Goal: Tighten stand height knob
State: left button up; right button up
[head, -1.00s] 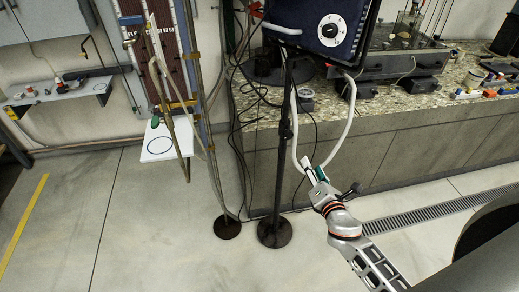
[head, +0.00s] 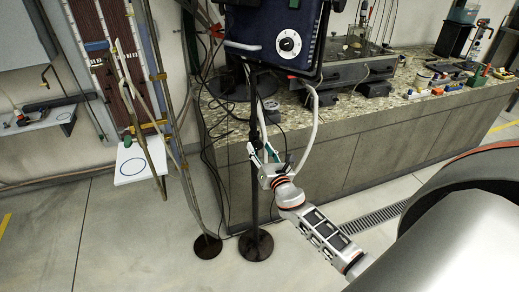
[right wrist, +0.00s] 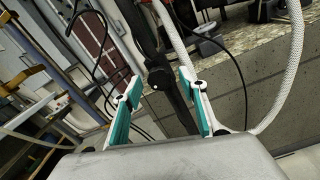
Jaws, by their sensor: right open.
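The black stand (head: 254,205) rises from a round base on the floor to a dark blue box with a white dial (head: 288,42). In the right wrist view, a dark fitting with a small bright screw (right wrist: 160,80) sits on the stand's pole; I cannot tell for sure that it is the height knob. My right gripper (head: 262,150) is at the pole, about midway up. In the right wrist view its teal-padded fingers (right wrist: 160,84) are apart, with the dark fitting showing between or just beyond them. Contact cannot be made out. My left gripper is not in view.
A white hose (head: 312,125) hangs from the box close to the right gripper. Black cables trail behind the pole. A stone-topped counter (head: 420,118) stands behind. Another stand base (head: 206,246) and a white plate (head: 138,160) are at left. The front floor is clear.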

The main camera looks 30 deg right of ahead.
jog(key=shift+w, duration=0.25)
jog(key=c, duration=1.1)
